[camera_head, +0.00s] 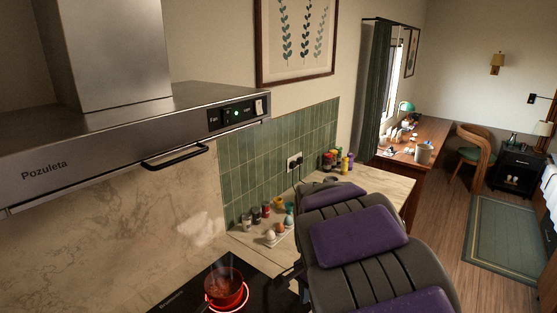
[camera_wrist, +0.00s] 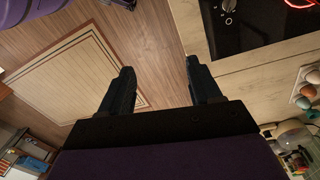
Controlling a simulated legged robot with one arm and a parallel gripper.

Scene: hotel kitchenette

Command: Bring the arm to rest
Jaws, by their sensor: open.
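My gripper (camera_wrist: 160,76) shows in the wrist view with its two dark fingers spread apart. It is open and nothing is between the fingers. Behind the fingers lie the wooden floor and the edge of the counter. In the head view my arm (camera_head: 360,235), dark grey with purple pads, reaches in from the lower right over the counter. The fingers cannot be made out clearly in the head view.
Eggs in a holder (camera_head: 270,241) and small jars sit on the counter (camera_head: 393,180) near my arm. A range hood (camera_head: 120,130) hangs above. A rug (camera_head: 500,238) lies on open floor.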

